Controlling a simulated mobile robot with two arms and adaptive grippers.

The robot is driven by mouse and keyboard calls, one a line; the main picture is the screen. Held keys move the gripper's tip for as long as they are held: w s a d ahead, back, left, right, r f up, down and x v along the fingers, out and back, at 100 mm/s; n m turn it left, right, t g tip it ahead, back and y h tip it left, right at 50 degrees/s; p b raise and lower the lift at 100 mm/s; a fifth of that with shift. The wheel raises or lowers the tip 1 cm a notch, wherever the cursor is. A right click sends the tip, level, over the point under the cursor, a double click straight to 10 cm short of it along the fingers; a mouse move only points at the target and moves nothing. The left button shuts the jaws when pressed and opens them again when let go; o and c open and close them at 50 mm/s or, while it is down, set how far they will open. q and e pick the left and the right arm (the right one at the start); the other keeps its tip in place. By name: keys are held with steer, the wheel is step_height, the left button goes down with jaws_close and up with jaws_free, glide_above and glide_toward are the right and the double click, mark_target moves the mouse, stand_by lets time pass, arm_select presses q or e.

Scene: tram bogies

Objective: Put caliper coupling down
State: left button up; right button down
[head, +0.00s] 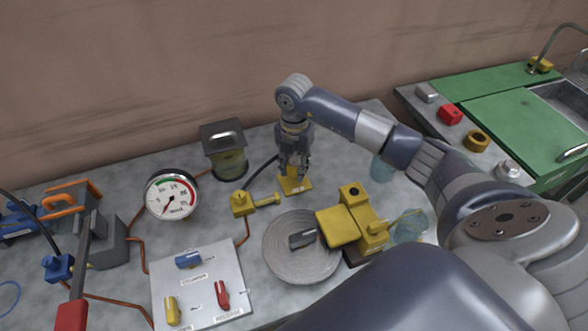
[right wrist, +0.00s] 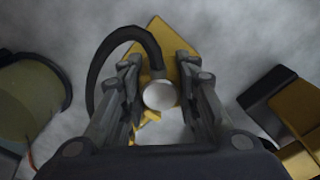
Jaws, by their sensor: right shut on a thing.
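My right gripper (head: 293,170) points down at the back middle of the grey table and is shut on the caliper coupling. In the right wrist view the coupling (right wrist: 160,95) is a pale round end between the fingers (right wrist: 165,100), with a black hose joined to it. A yellow base plate (head: 296,187) lies on the table below the fingers; it also shows in the right wrist view (right wrist: 174,36). Whether the coupling touches the plate I cannot tell. In the head view the fingers mostly hide the coupling. My left gripper is not in view.
The black hose (head: 262,170) runs to a yellow fitting (head: 243,204) at left. A lidded jar (head: 228,155) and a pressure gauge (head: 172,194) stand farther left. A grey disc (head: 298,262) with a yellow caliper (head: 345,228) is in front. A switch panel (head: 205,285) lies front left.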

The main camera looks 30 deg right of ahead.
steer(key=shift+f, duration=0.9)
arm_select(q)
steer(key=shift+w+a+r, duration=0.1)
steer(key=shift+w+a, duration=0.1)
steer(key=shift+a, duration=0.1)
arm_select(e)
steer(key=shift+f+b, duration=0.4)
steer(key=shift+f, duration=0.2)
steer(key=c, duration=1.2)
jaws_free()
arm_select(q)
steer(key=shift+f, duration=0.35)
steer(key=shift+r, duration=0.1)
arm_select(e)
steer(key=shift+r, duration=0.15)
